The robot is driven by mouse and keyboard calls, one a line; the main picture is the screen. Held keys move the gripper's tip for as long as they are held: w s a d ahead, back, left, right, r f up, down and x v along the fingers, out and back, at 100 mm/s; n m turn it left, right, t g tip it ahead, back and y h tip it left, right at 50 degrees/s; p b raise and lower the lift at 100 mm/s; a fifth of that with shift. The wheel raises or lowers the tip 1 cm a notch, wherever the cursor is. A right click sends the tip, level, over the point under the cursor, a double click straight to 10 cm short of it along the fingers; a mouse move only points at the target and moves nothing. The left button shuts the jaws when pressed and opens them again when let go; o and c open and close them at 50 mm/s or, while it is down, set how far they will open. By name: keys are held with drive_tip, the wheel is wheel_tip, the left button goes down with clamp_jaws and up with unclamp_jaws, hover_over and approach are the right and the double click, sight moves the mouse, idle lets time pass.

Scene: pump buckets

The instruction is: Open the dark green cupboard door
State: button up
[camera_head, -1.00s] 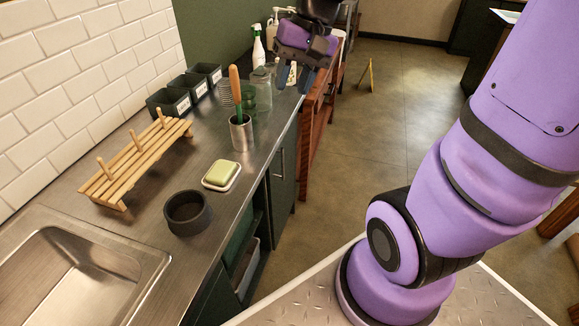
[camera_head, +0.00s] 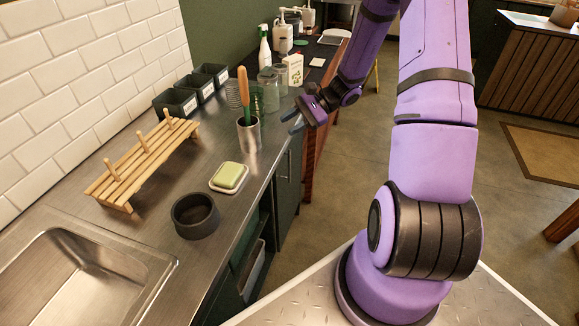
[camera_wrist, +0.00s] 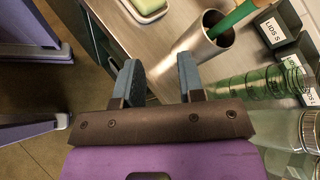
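The dark green cupboard door (camera_head: 287,193) is under the counter's front edge in the head view and looks closed. Its upright metal handle is small near the door's top. My gripper (camera_head: 291,122) is at the counter edge, above the door and near the metal cup. In the wrist view my gripper (camera_wrist: 158,78) has its two blue-grey fingers apart with nothing between them. The counter's edge passes beneath the fingers there. The dark cupboard front (camera_wrist: 75,18) shows only partly, left of that edge.
A metal cup (camera_head: 249,135) with an orange-handled tool stands near the counter edge. Glass jars (camera_head: 268,90), a soap dish (camera_head: 229,177) and a dark bowl (camera_head: 195,215) are also on the counter. Open shelves lie nearer than the door. The floor (camera_head: 345,170) beside the door is clear.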

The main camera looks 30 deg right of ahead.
drive_tip(key=w+d+f+m+t, duration=0.1)
drive_tip(key=d+f+m+t, duration=0.25)
drive_tip(key=f, duration=0.25)
drive_tip(key=d+f+m+t, duration=0.2)
drive_tip(key=d+f+m, duration=0.15)
drive_tip(key=f, duration=0.25)
drive_tip(key=m+t+h, duration=0.4)
drive_tip(key=m+t, duration=0.3)
drive_tip(key=m, duration=0.2)
approach(290, 166)
drive_tip(key=x, duration=1)
drive_tip(key=shift+w+d+f, duration=0.1)
drive_tip(key=shift+w+f, duration=0.05)
drive_tip(key=shift+w, duration=0.1)
clamp_jaws()
